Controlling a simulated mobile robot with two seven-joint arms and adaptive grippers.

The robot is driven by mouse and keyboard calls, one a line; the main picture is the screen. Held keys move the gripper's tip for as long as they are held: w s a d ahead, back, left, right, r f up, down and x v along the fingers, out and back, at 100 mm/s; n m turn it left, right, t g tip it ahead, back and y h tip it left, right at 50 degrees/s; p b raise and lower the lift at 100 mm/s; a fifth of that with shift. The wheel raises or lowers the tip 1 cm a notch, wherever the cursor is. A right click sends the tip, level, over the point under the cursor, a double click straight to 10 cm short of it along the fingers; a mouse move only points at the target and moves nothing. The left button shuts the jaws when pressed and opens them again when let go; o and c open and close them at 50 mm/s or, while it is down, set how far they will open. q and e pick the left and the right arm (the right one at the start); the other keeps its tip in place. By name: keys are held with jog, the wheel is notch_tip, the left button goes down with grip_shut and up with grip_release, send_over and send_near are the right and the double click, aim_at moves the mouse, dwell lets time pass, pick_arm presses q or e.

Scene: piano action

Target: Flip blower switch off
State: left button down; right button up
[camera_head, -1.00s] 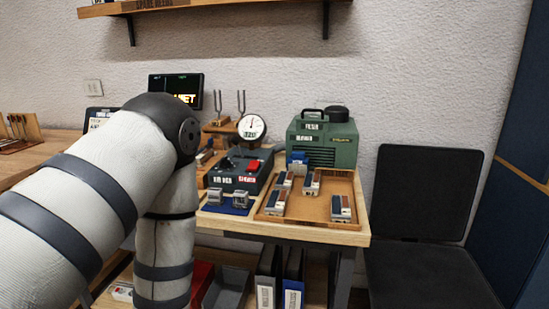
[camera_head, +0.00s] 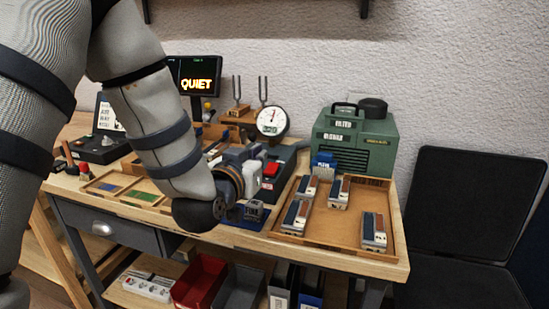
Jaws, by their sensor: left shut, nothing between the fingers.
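A dark control box (camera_head: 287,160) with a red switch (camera_head: 271,169) on its top stands on the wooden bench, in front of the round dial gauge. A green machine (camera_head: 352,140) with a grille and a black cap stands behind it to the right; its small labels are hard to read. My left gripper (camera_head: 248,172) is at the left part of the control box, just left of the red switch. It is shut and empty, with its fingertips partly hidden by its own body. I cannot tell whether it touches the box. My right gripper is not in view.
A wooden tray (camera_head: 326,247) with several small blocks lies right of the control box. The dial gauge (camera_head: 271,121), tuning forks and a screen reading QUIET (camera_head: 195,78) stand behind. A black chair (camera_head: 470,220) is at the right.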

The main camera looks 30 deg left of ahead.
pick_arm(q)
jog(key=b, duration=0.1)
send_over(273, 171)
jog(key=shift+s+d+f, duration=0.1)
jog(key=shift+s+f, duration=0.05)
jog(key=shift+f, duration=0.35)
jog(key=shift+s+f, duration=0.15)
jog(key=shift+f, duration=0.3)
jog(key=shift+w+f, duration=0.2)
jog(key=shift+f, duration=0.4)
jog(key=shift+w+f, duration=0.15)
jog(key=shift+f, duration=0.4)
jog(key=shift+f+b, duration=0.3)
jog(key=shift+f, duration=0.25)
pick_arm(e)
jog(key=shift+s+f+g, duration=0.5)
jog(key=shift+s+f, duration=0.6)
